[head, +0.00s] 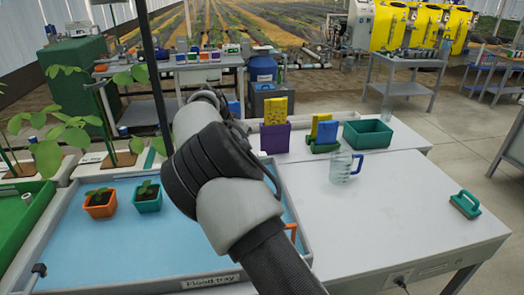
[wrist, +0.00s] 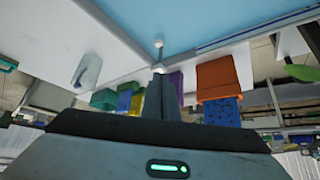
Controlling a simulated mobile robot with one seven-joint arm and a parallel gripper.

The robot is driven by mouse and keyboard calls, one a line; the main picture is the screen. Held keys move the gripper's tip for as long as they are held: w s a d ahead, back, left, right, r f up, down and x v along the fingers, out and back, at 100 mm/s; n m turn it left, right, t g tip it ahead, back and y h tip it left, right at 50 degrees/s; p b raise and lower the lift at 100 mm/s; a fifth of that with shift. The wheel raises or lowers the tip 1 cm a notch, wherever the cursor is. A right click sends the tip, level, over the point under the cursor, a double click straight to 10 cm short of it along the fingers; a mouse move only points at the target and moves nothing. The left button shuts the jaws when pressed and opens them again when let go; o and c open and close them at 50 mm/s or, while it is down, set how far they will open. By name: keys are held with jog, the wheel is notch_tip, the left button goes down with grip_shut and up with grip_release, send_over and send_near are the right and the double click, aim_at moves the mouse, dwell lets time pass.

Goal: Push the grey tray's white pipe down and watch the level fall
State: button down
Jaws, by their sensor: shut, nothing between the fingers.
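The grey flood tray (head: 160,278) lies on the left of the bench, with blue water in it. Its name label faces me on the front rim. In the wrist view, the tray's blue water (wrist: 215,20) fills the top. My gripper (wrist: 161,75) shows there with its fingers together and nothing between them. A small white piece (wrist: 158,43), which may be the white pipe's end, is just beyond the fingertips; I cannot tell whether they touch it. In the head view my arm hides the gripper and I cannot make out the pipe.
An orange pot (head: 101,207) and a teal pot (head: 147,199) with seedlings stand in the tray. The bench's right front is clear.

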jog(key=v, duration=0.6)
jog(key=shift+s+r, duration=0.25)
jog(key=shift+s, duration=0.05)
jog(key=shift+a, duration=0.1)
jog(key=s+d+r+g+y, duration=0.1)
jog(key=s+d+r, duration=0.25)
jog(key=d, duration=0.35)
jog(key=s+d+r+g+y, duration=0.1)
jog(key=s+d+r, duration=0.1)
jog(key=s+d, duration=0.35)
jog(key=s+d+r+y, duration=0.1)
jog(key=s+d+r, duration=0.15)
jog(key=d, duration=0.65)
jog(key=s+d+n+t+p, duration=0.1)
jog(key=s+d+n, duration=0.25)
jog(key=s, duration=1.05)
jog(key=s+d+n, duration=0.2)
jog(key=s+d, duration=0.2)
jog(key=s, duration=1.1)
notch_tip(320, 180, up, 11)
jog(key=p, duration=1.1)
jog(key=shift+w+d+r+p, duration=0.2)
jog(key=shift+w+r+p, duration=0.05)
jog(key=shift+w+p, duration=0.1)
